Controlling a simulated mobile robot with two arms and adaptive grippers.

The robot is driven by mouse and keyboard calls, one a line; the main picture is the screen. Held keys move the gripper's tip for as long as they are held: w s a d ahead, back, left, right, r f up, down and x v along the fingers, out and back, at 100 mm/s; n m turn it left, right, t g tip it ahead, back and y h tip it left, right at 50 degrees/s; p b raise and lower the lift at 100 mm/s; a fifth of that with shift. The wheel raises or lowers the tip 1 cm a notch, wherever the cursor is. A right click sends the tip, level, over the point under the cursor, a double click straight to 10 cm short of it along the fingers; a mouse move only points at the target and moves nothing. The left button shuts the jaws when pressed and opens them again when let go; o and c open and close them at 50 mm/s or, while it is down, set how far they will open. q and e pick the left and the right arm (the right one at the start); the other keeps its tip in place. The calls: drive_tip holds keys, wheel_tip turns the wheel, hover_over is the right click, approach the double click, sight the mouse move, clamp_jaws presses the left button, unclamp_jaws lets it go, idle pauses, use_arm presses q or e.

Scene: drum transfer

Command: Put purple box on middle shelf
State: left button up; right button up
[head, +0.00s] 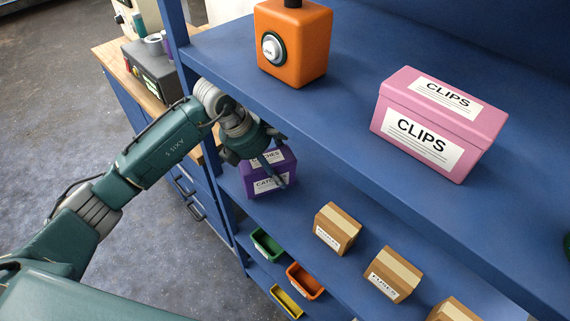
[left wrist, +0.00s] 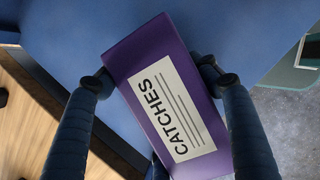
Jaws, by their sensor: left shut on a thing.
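The purple box (head: 262,184) with a white "CATCHES" label is at the left end of the middle shelf (head: 305,238), below the upper shelf. My left gripper (head: 262,160) reaches in from the left and is shut on the box, its fingers partly covering it. In the left wrist view the purple box (left wrist: 160,90) sits between the two fingers of the left gripper (left wrist: 157,80), with blue shelf surface behind it. I cannot tell whether the box touches the shelf. My right gripper is not in view.
An orange container (head: 293,45) and a pink clips box (head: 440,122) stand on the upper shelf. Cardboard boxes (head: 337,228) stand to the right on the middle shelf. Small bins (head: 305,281) sit lower. A blue upright (head: 172,40) and a wooden bench (head: 118,62) are at left.

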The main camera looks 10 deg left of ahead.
sight(286, 162)
use_arm(q)
drive_tip(key=d, duration=0.1)
drive_tip(key=w+d, duration=0.1)
drive_tip(key=shift+w+d+r+p, duration=0.25)
drive_tip(key=shift+w+d+p, duration=0.15)
drive_tip(key=shift+f+p, duration=0.35)
drive_tip(key=shift+f, duration=0.55)
drive_tip(key=shift+a, duration=0.1)
drive_tip(key=shift+f, duration=0.2)
drive_tip(key=o, duration=1.7)
drive_tip(key=shift+o, duration=0.2)
drive_tip(key=shift+r, duration=0.1)
